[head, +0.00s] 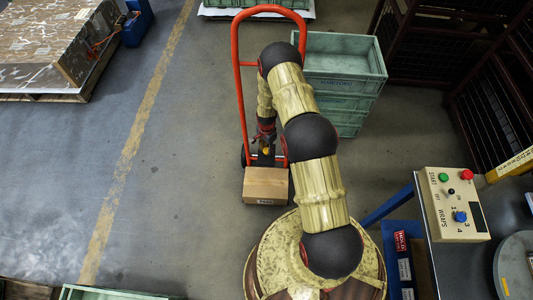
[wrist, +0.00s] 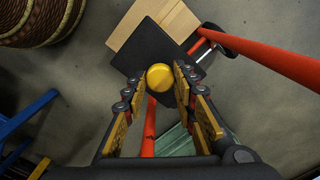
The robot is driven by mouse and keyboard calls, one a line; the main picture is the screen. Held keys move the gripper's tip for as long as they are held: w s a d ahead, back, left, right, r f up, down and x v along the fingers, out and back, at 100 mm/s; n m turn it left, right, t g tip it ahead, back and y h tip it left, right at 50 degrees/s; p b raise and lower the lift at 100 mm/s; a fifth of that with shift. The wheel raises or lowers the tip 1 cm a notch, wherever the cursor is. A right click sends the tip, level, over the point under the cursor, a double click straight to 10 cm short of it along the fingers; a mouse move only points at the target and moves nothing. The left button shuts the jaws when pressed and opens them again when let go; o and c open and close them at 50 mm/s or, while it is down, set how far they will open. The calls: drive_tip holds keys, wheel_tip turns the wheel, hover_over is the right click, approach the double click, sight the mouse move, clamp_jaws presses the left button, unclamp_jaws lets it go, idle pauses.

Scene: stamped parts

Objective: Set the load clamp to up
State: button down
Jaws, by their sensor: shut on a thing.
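The load clamp is a dark plate (wrist: 158,48) with a round yellow knob (wrist: 160,77), on the red hand truck (head: 240,95). In the head view the knob (head: 266,150) and plate (head: 263,160) show small, at the back edge of a cardboard box (head: 265,188). My gripper (wrist: 157,82) has its fingers on either side of the knob and is shut on it. It also shows in the head view (head: 266,141), partly hidden by its own wrist. How high the plate stands over the box is hard to tell.
Green crates (head: 340,65) stand stacked right of the hand truck. A control box (head: 455,205) with several buttons sits on a bench at the right. Dark mesh cages (head: 435,50) fill the upper right. The floor left of the truck is clear up to the yellow line (head: 135,140).

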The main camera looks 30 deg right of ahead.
wheel_tip(320, 180, up, 31)
drive_tip(key=p, duration=1.2)
drive_tip(key=shift+w+p, duration=0.15)
drive_tip(key=shift+p, duration=0.2)
drive_tip(key=shift+r, duration=0.15)
drive_tip(key=c, duration=1.8)
unclamp_jaws()
drive_tip(key=o, duration=0.4)
wheel_tip(320, 180, up, 12)
drive_tip(key=shift+f, duration=0.1)
